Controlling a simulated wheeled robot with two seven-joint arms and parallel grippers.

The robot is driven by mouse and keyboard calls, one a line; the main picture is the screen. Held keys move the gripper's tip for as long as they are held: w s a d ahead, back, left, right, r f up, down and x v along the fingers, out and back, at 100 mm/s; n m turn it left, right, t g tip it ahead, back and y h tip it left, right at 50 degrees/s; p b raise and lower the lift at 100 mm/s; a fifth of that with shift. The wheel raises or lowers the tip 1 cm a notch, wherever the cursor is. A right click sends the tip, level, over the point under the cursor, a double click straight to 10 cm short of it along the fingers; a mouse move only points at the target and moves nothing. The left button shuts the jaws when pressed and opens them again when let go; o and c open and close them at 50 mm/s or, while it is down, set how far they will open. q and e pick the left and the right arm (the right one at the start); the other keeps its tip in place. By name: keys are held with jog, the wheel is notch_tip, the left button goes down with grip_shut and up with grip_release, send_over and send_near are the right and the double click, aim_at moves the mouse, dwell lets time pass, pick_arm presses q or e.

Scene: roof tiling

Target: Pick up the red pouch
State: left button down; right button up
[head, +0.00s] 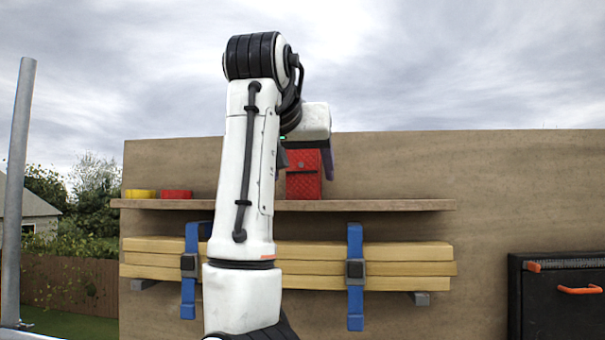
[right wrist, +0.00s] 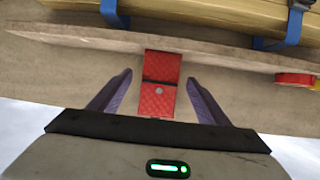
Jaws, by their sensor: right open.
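The red pouch (head: 303,176) stands upright on the wooden shelf (head: 370,205), against the wooden panel. My right arm covers its left part in the head view. In the right wrist view the pouch (right wrist: 160,88) has a quilted face, a dark band across it and a small round button. My right gripper (right wrist: 160,92) is open, with one finger on each side of the pouch in that view and a visible gap on both sides. I cannot tell how far the fingertips are from the pouch in depth. My left gripper is not in view.
A yellow roll (head: 139,193) and a red roll (head: 176,194) lie on the shelf's left end. Below it, timber boards (head: 310,267) are held by blue straps (head: 355,300). A black box (head: 560,300) with an orange handle stands at right. The shelf right of the pouch is clear.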

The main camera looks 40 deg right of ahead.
aim_at(304, 180)
jog(key=shift+w+d+f+p, duration=0.1)
jog(key=shift+w+d+p, duration=0.25)
jog(key=shift+d, duration=0.25)
jog(key=x, duration=0.3)
jog(key=shift+w+d+p, duration=0.25)
jog(key=shift+p, duration=0.1)
jog(key=shift+w+f, duration=0.1)
jog(key=shift+f, duration=0.05)
jog(key=shift+c, duration=0.7)
jog(key=c, duration=1.1)
jog(key=shift+c, duration=1)
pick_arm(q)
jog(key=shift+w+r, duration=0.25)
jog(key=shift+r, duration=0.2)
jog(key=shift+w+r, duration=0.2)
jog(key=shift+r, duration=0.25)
